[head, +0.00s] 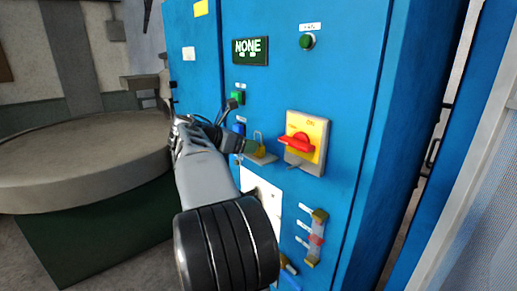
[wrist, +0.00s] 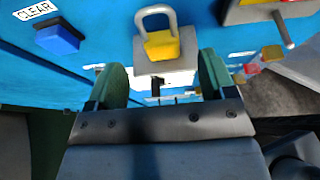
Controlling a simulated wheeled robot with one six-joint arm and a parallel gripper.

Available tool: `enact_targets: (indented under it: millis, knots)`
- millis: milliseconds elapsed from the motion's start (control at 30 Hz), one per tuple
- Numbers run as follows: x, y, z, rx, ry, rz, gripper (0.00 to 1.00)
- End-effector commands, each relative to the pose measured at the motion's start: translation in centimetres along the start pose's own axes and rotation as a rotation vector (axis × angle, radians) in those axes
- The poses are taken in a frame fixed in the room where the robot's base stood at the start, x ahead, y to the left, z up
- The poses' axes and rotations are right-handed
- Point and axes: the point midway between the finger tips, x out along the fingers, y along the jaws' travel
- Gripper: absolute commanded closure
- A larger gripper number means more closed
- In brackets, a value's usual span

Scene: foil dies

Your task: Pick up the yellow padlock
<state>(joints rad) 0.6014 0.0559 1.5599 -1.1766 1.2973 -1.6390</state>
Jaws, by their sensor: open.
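The yellow padlock (wrist: 162,45) with its grey shackle is in the upper middle of the wrist view. It sits on a small pale ledge (wrist: 149,66) on the blue cabinet front. In the head view the padlock (head: 258,148) shows just left of the red switch, partly hidden by my gripper. My gripper (wrist: 158,86) is open, with its two green fingers apart and nothing between them. In the wrist view the padlock appears beyond the fingertips, between their lines. In the head view my gripper (head: 238,146) is close to the padlock's left side; I cannot tell whether they touch.
A red rotary switch on a yellow plate (head: 310,138) juts out right of the padlock. A blue CLEAR button (wrist: 58,39) is to its left. Coloured blocks on a rack (head: 315,238) are lower on the cabinet (head: 345,60). A round table (head: 85,155) stands at left.

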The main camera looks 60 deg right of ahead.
Motion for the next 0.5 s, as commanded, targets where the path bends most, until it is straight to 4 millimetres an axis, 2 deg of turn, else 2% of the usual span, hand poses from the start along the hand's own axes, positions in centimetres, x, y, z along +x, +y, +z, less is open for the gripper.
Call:
enact_targets:
  millis: [100,267,500]
  knots:
    - [1.1,0.0,0.0,0.001,0.001,-0.001,0.23]
    - [1.8,0.0,0.1,0.002,0.001,0.001,0.23]
    - [4.8,-0.2,0.3,-0.001,0.002,-0.002,0.23]
